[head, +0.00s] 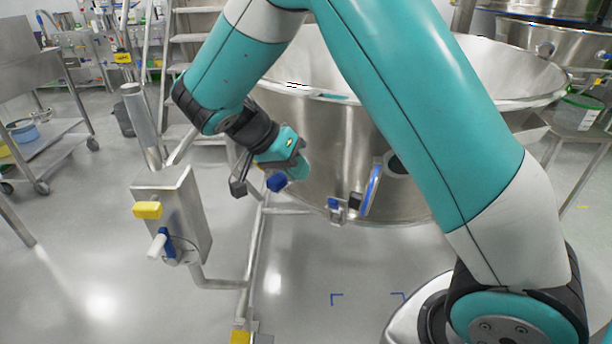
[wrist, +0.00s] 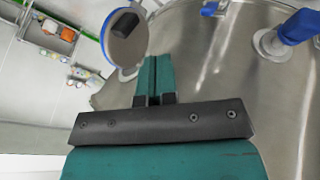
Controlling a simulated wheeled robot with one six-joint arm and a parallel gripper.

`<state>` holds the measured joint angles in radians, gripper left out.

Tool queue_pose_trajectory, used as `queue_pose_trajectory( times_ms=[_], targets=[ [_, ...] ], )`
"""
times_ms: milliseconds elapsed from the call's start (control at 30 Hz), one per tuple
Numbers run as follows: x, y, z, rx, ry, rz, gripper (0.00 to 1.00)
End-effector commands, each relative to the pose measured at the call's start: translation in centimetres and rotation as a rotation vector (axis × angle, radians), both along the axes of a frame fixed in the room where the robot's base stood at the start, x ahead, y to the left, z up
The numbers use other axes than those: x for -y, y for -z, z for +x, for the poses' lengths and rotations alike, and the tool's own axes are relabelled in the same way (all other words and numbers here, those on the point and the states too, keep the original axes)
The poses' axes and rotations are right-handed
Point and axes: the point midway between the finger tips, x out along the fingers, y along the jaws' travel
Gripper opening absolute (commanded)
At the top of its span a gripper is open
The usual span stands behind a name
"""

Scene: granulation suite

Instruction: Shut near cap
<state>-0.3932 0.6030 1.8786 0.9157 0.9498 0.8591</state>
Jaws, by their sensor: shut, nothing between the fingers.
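The near cap (head: 373,188) is a round disc with a blue rim on the side of the large steel vessel (head: 335,135). In the head view it stands swung out, nearly edge-on, beside a dark round opening (head: 398,164). In the wrist view the cap (wrist: 125,42) shows as a grey disc with a dark block on its face, just beyond and left of the fingertips. My gripper (head: 302,168) is to the left of the cap, by the vessel wall. Its teal fingers (wrist: 158,62) are together and empty. I cannot tell whether they touch the cap.
A blue-handled fitting (wrist: 296,28) sits on the vessel wall in the wrist view. A steel box (head: 172,215) with yellow and blue parts stands on pipework at left. A ladder (head: 190,38) and cart (head: 45,140) are behind. Open floor lies in front.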

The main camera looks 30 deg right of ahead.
Motion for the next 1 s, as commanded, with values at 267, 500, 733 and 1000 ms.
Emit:
queue_pose_trajectory(
  times_ms=[267,500,733,1000],
  targets=[
    [3.7,5.0,-1.4,-0.005,-0.001,0.001,0.0],
    [5.8,6.2,-3.8,-0.002,-0.003,0.002,0.0],
    [6.5,6.3,-5.0,-0.001,-0.004,0.003,0.0],
    [6.6,6.2,-5.0,-0.002,-0.004,0.003,0.0]
  ],
)
